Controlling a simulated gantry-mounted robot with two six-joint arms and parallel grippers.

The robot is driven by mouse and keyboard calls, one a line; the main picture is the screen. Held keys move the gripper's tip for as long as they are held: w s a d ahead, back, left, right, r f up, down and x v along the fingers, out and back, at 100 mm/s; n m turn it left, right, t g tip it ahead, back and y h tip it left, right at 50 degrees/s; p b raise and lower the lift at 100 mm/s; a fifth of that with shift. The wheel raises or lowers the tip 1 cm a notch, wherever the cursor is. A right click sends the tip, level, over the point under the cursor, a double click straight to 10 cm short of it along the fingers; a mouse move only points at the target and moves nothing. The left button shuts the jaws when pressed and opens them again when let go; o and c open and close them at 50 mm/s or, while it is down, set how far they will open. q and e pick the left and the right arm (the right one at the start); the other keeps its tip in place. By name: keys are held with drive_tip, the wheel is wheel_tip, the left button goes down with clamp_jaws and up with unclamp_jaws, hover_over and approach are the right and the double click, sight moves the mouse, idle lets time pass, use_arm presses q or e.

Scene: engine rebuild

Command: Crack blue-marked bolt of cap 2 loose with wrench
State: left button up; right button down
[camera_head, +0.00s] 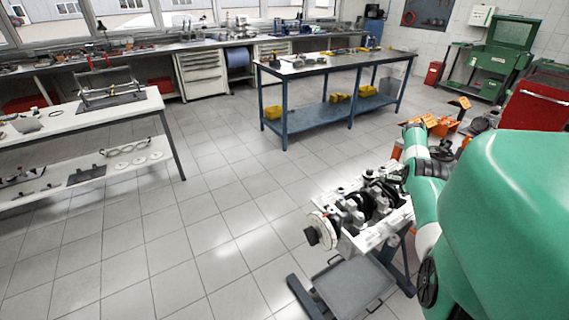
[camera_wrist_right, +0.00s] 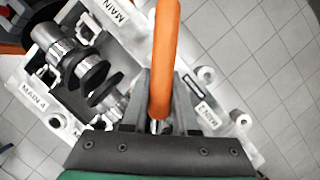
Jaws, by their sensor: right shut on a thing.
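The engine block (camera_head: 352,240) sits on a stand in the lower right of the head view, with its crankshaft (camera_head: 370,203) exposed on top. In the right wrist view the block's pale casting (camera_wrist_right: 62,128) fills the left and middle, with dark crank parts (camera_wrist_right: 88,72) and MAIN labels. My right gripper (camera_wrist_right: 160,112) is shut on the orange-handled wrench (camera_wrist_right: 165,60), above the block. The wrench's working end is hidden, so I cannot tell if it is on a bolt. No blue mark is discernible. My left gripper is not in view.
A grey tray (camera_head: 352,290) is below the block on the stand. A blue workbench (camera_head: 335,64) stands behind, and a white table (camera_head: 75,118) with a lower shelf is at left. A red cabinet (camera_head: 530,108) is at right. The tiled floor between is clear.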

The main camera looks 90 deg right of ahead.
drive_tip(key=shift+r+p, duration=1.15)
drive_tip(key=shift+p, duration=0.05)
idle(2.0)
drive_tip(key=shift+r+p, duration=1.45)
drive_tip(key=shift+p, duration=0.05)
